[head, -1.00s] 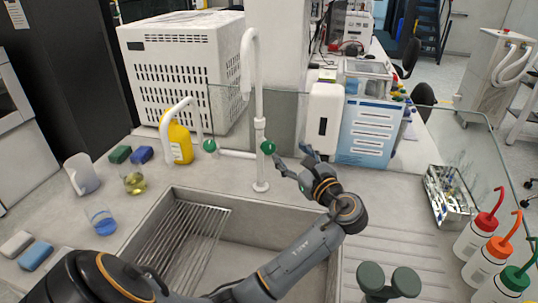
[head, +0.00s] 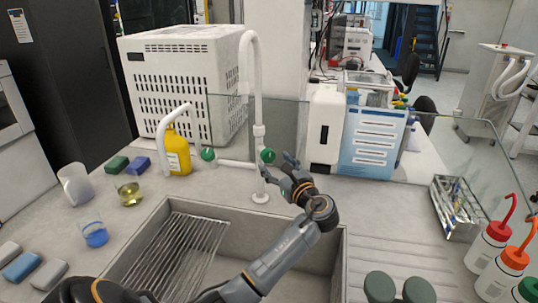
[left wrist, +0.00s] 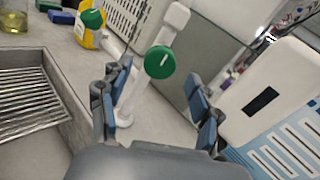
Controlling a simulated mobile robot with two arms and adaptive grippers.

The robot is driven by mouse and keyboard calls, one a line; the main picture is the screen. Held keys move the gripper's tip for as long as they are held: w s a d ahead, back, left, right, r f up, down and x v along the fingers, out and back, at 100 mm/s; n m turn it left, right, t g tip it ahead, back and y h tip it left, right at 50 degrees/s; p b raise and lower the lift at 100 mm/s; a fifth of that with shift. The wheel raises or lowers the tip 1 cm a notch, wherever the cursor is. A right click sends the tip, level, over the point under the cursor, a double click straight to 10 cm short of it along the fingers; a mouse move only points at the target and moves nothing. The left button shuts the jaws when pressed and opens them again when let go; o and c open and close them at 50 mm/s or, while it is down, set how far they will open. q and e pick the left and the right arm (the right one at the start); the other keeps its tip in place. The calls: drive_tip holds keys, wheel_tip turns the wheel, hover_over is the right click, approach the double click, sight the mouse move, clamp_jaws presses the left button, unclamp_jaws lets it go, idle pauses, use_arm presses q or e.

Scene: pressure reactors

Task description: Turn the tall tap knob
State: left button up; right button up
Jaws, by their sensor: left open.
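The tall white tap (head: 259,90) stands behind the sink, with its green round knob (head: 267,155) low on its column. My left gripper (head: 276,167) is open just right of and in front of this knob, its fingers pointing towards it. In the left wrist view the tall tap's knob (left wrist: 160,62) appears between the two spread fingertips and a little beyond them. I see no clear contact. The lower, curved tap has its own green knob (head: 208,154) to the left; it also shows in the left wrist view (left wrist: 92,17). My right gripper is out of view.
The sink (head: 240,212) with a wire rack lies below my left arm. A yellow bottle (head: 178,152) stands behind the lower tap. A glass panel (head: 285,122) and a white box (head: 324,125) stand close behind and right. Wash bottles (head: 490,245) stand at far right.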

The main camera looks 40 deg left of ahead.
sight(270, 157)
use_arm(q)
drive_tip(key=x, duration=0.5)
drive_tip(key=shift+d, duration=0.1)
drive_tip(key=c, duration=1.2)
